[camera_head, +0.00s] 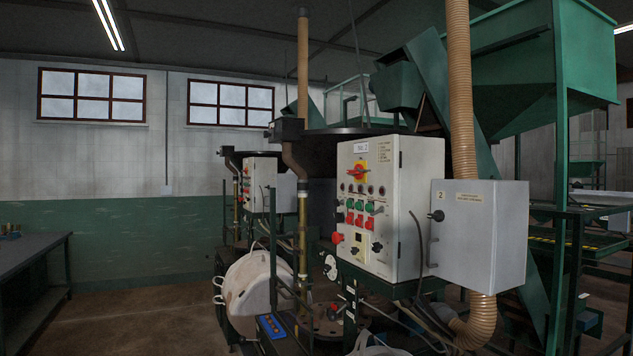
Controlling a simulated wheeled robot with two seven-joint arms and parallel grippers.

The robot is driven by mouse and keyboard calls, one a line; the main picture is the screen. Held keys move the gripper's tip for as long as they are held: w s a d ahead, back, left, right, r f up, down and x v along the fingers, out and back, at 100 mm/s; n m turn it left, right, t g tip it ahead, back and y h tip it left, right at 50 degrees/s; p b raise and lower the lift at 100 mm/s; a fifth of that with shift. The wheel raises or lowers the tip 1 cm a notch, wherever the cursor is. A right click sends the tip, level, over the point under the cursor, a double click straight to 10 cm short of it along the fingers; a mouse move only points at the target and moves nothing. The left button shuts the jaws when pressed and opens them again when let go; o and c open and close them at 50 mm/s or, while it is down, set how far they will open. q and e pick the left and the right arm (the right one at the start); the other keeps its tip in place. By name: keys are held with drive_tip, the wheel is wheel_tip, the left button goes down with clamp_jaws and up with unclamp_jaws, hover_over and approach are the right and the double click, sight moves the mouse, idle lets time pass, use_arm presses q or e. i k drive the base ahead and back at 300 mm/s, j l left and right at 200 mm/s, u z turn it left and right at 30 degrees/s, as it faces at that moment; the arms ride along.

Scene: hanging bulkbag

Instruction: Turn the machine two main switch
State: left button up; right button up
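The machine two control cabinet (409,190) is a white box labelled "No. 2" in the middle right. Its main switch (358,171), a red rotary handle on a yellow plate, sits near the top of the front face. Below it are small dark knobs, then green and red push buttons (358,213). A red mushroom button (337,238) sticks out at the lower left of the cabinet. Neither of my grippers is in the camera_head view, so nothing of mine touches the cabinet.
A grey side box (480,235) marked "2" adjoins the cabinet's right. A similar cabinet (259,184) stands farther back on the left. A whitish bulk bag (250,290) hangs below. A ribbed hose (460,90) runs vertically behind. A grey bench (35,252) is far left; floor between is clear.

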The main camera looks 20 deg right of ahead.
sight(358, 175)
drive_tip(key=i+j+z, duration=0.1)
drive_tip(key=i+z, duration=0.3)
drive_tip(key=i+j+z, duration=0.25)
drive_tip(key=i+z, duration=0.15)
drive_tip(key=i+j+z, duration=0.8)
